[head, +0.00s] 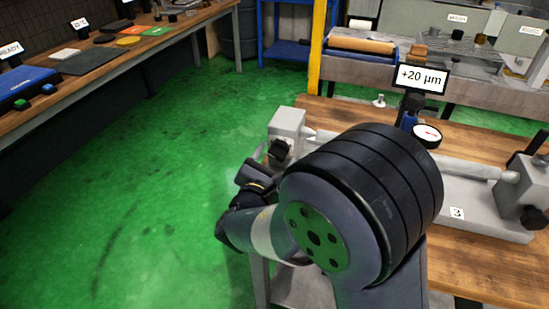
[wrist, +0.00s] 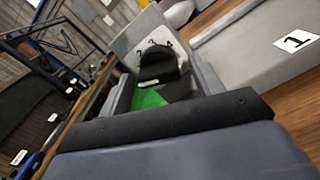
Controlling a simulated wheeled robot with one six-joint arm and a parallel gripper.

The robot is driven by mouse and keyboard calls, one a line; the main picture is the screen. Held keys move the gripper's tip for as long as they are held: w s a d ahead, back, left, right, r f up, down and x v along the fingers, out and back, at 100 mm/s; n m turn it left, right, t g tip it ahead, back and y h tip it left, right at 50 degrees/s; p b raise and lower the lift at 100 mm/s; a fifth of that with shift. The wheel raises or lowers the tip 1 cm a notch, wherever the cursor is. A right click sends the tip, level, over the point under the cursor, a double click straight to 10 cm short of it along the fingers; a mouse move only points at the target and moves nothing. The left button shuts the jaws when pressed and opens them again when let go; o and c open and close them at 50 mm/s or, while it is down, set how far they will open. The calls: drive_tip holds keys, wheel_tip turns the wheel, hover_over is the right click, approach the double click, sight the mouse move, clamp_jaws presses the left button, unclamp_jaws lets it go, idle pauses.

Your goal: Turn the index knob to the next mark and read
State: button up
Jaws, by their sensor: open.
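The index knob (head: 281,151) is black and sits on the end of the grey headstock (head: 288,122). In the wrist view the knob (wrist: 158,66) stands on a pale face with several small dark marks around its top. My gripper (head: 263,158) is at the knob, largely hidden behind my arm in the head view. In the wrist view its two grey fingers (wrist: 165,88) are apart, with the knob between or just beyond them; I cannot tell whether they touch it.
A grey shaft (head: 468,168) lies along the machine bed, partly hidden by my arm. A bench (head: 120,62) stands left. Green floor (head: 130,190) between is clear.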

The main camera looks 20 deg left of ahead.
drive_tip(key=c, duration=0.9)
drive_tip(key=shift+c, duration=0.2)
drive_tip(key=shift+f+b, duration=0.15)
drive_tip(key=shift+b, duration=0.45)
drive_tip(key=shift+f+m+b, duration=0.1)
drive_tip(key=shift+m+b, duration=0.6)
drive_tip(key=shift+b, duration=0.35)
drive_tip(key=m+b, duration=0.3)
drive_tip(key=b, duration=0.2)
drive_tip(key=shift+f+b, duration=0.1)
drive_tip(key=shift+b, duration=0.25)
drive_tip(key=m+b, duration=0.2)
drive_tip(key=b, duration=0.1)
drive_tip(key=shift+a+b, duration=0.1)
drive_tip(key=shift+b, duration=0.2)
drive_tip(key=m+b, duration=0.2)
drive_tip(key=b, duration=0.1)
drive_tip(key=shift+r+m, duration=0.3)
drive_tip(key=shift+r, duration=0.1)
